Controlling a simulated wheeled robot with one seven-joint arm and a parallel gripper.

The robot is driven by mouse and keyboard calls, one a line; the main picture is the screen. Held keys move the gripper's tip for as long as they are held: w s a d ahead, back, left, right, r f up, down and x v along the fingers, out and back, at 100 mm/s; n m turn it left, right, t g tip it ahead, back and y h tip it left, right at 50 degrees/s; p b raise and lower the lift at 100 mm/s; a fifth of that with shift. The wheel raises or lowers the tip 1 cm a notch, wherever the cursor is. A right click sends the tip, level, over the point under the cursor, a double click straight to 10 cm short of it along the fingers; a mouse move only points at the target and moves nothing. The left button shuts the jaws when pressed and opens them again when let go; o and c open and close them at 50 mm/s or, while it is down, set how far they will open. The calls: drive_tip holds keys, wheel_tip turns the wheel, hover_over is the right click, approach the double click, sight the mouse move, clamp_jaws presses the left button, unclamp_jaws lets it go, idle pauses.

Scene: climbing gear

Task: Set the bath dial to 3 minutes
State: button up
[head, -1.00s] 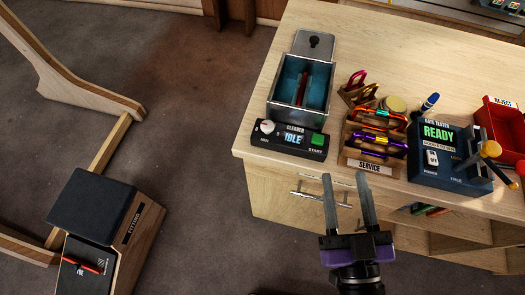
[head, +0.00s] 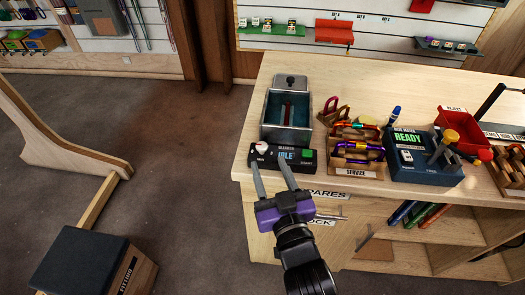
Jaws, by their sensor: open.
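The cleaner bath (head: 288,132) is a grey metal tank with a blue interior and a red item inside, at the left end of the wooden counter. Its black control panel (head: 293,158) reads IDLE, with a green START button (head: 307,154) at the right. The white bath dial (head: 262,147) is at the panel's left end; its setting is too small to read. My gripper (head: 269,171) is open, its two grey fingers pointing up at the panel's front.
A wooden SERVICE rack (head: 357,162) of coloured carabiners stands right of the bath. Farther right are the gate tester (head: 424,160) reading READY and a red reject bin (head: 457,125). The floor at left is mostly open.

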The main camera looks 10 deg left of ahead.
sight(263, 150)
drive_tip(key=x, duration=0.6)
drive_tip(key=shift+p, duration=0.4)
clamp_jaws()
